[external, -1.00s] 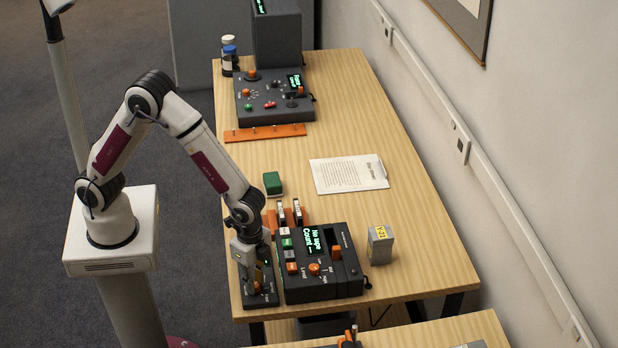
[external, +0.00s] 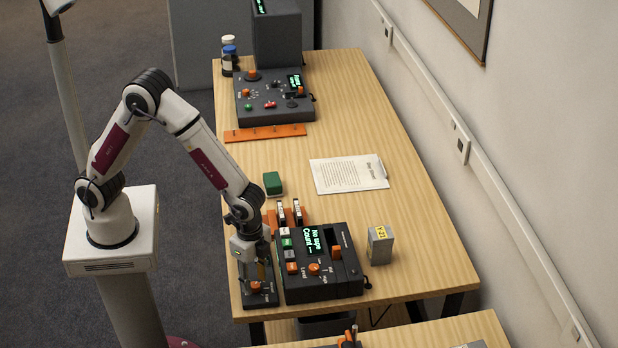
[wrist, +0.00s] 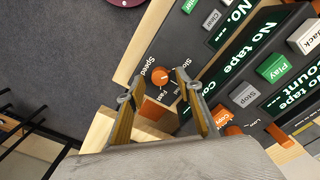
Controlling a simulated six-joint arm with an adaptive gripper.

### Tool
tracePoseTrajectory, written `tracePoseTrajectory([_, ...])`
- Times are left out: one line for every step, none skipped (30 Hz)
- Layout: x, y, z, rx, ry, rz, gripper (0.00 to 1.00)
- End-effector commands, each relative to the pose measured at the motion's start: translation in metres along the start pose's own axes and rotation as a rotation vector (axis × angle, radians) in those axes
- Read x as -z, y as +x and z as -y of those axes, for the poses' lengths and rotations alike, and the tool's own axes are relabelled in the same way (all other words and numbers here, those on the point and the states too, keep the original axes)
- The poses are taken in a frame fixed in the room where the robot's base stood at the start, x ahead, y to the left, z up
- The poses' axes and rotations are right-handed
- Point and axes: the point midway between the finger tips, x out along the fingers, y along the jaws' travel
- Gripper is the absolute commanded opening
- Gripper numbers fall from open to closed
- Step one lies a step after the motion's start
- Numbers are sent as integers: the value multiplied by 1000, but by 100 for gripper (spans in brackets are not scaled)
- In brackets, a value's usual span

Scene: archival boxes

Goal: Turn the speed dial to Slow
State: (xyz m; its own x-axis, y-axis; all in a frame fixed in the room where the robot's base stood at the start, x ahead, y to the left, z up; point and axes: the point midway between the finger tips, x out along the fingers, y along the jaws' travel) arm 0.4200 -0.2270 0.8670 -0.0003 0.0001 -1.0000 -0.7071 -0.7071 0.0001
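The orange speed dial (wrist: 160,76) sits on a small dark panel, with "Speed", "Slow" and "Fast" printed around it. I cannot tell for sure which mark it points to. In the external view the dial (external: 255,286) shows on the dark control box (external: 262,300) at the table's near left corner. My gripper (wrist: 153,86) is open and empty, its two fingers apart on either side of the dial as seen in the wrist view. In the external view my gripper (external: 263,274) hangs just above and behind the dial, apparently clear of it.
A tape deck (external: 318,270) with a green display, coloured keys and another orange knob stands close to the right. A grey box (external: 380,245) is beyond it. A green block (external: 272,183) and a paper sheet (external: 348,174) lie farther back.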

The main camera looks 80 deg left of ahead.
Motion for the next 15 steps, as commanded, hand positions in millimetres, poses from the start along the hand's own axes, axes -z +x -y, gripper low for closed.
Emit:
tracePoseTrajectory([1, -5, 0, 1, 0, -3, 36])
tracePoseTrajectory([1, -7, 0, 1, 0, -3, 36])
tracePoseTrajectory([1, -11, 0, 1, 0, -3, 36])
tracePoseTrajectory([0, -15, 0, 1, 0, -3, 36])
tracePoseTrajectory([1, -19, 0, 1, 0, -4, 36])
tracePoseTrajectory([1, -24, 0, 1, 0, -4, 36])
tracePoseTrajectory([1, -28, 0, 1, 0, -3, 36])
tracePoseTrajectory([1, -32, 0, 1, 0, -4, 36])
tracePoseTrajectory([1, -39, 0, 1, 0, -5, 36])
tracePoseTrajectory([1, -43, 0, 1, 0, -5, 36])
tracePoseTrajectory([1, -48, 0, 1, 0, -5, 36])
tracePoseTrajectory([1, -54, 0, 1, 0, -4, 36])
tracePoseTrajectory([1, -59, 0, 1, 0, -5, 36])
tracePoseTrajectory([1, -63, 0, 1, 0, -4, 36])
tracePoseTrajectory([1, -69, 0, 1, 0, -5, 36])
